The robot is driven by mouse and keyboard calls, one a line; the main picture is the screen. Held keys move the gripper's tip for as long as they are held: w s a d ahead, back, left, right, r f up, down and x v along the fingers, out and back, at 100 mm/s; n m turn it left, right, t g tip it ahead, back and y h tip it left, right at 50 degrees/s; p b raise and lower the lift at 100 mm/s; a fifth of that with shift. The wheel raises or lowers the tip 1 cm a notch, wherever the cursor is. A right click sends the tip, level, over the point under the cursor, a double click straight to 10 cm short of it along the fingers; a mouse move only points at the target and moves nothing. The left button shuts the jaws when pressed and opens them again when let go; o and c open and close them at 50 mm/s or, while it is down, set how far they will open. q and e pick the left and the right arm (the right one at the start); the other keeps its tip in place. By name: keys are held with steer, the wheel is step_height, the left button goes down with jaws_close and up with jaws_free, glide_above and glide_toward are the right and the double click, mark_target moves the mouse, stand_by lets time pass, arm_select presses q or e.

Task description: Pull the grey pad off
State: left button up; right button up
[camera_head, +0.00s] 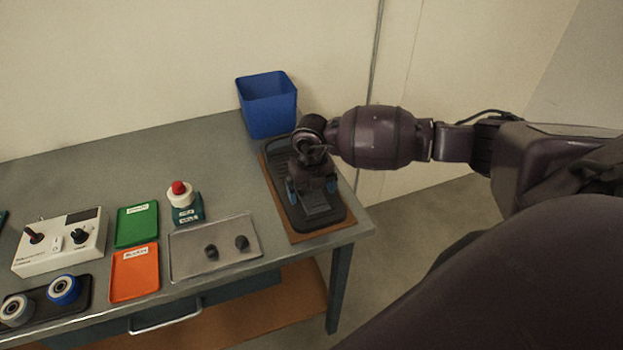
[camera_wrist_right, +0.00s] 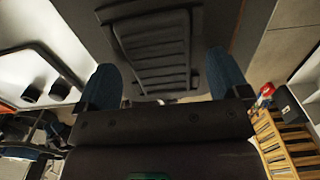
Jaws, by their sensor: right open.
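The dark grey ribbed pad (camera_head: 317,206) lies on a long black footplate (camera_head: 279,181), which rests on a brown board at the right end of the table. My right gripper (camera_head: 312,188) is above the footplate, with its two blue fingertips apart on either side of the pad. In the right wrist view the pad (camera_wrist_right: 155,52) shows raised ridges and lies beyond and between the open fingertips (camera_wrist_right: 163,82). I cannot tell whether either finger touches it. My wrist hides part of the footplate in the head view. My left gripper is not in view.
A blue bin (camera_head: 267,104) stands behind the footplate. To the left are a clear grey tray (camera_head: 190,262) with two dark knobs, a red-topped button (camera_head: 180,188), green (camera_head: 136,226) and orange (camera_head: 134,275) trays, and a white control box (camera_head: 60,252). The table's back left is clear.

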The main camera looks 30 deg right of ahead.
steer(key=shift+f, duration=0.35)
steer(key=shift+c, duration=0.2)
steer(key=c, duration=1)
steer(key=shift+o, duration=1.2)
steer(key=c, duration=0.5)
steer(key=shift+o, duration=0.2)
steer(key=shift+r, duration=0.15)
